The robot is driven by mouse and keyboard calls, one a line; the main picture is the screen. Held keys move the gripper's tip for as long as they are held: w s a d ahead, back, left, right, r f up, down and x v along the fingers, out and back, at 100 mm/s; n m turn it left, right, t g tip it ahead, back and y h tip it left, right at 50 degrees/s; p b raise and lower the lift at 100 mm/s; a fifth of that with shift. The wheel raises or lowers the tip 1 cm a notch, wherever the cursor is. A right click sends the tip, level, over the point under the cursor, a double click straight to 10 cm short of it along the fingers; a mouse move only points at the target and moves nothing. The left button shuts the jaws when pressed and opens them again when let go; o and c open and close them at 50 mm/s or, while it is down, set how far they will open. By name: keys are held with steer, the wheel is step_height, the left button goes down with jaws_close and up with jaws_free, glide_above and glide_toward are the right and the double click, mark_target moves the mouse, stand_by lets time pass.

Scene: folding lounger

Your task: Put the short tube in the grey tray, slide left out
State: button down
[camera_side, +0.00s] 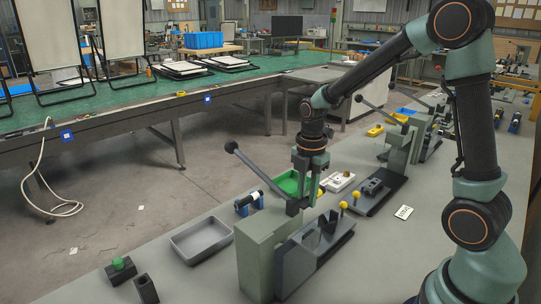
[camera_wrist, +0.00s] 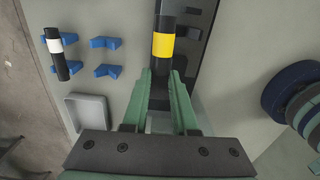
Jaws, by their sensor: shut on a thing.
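My gripper (camera_side: 307,196) is low over the near grey-green press. In the wrist view its two green fingers (camera_wrist: 161,76) are closed around the near end of a black tube with a yellow band (camera_wrist: 162,45), which runs away from me over a dark part of the press. The side view hardly shows this tube. The grey tray (camera_side: 202,240) is empty and lies left of the press; it also shows in the wrist view (camera_wrist: 88,112). The slide is hard to make out.
A black tube with a white band (camera_side: 248,201) rests on blue holders; more blue holders (camera_wrist: 106,71) beside it are empty. The press's black-balled lever (camera_side: 231,147) sticks up to the left. A green bin (camera_side: 289,183) stands behind. Dark blocks (camera_side: 146,289) lie at front left.

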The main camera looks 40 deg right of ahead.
steer(key=w+a+f+n, duration=0.15)
steer(key=w+a, duration=0.35)
steer(key=w, duration=0.5)
steer(key=w+a+n, duration=0.2)
steer(key=w+a, duration=0.3)
steer(key=w, duration=0.5)
steer(key=n, duration=0.5)
glide_above(201, 248)
steer(key=f, duration=0.1)
steer(key=shift+f, duration=3.65)
steer(key=shift+f, duration=0.55)
steer(key=c, duration=0.6)
jaws_free()
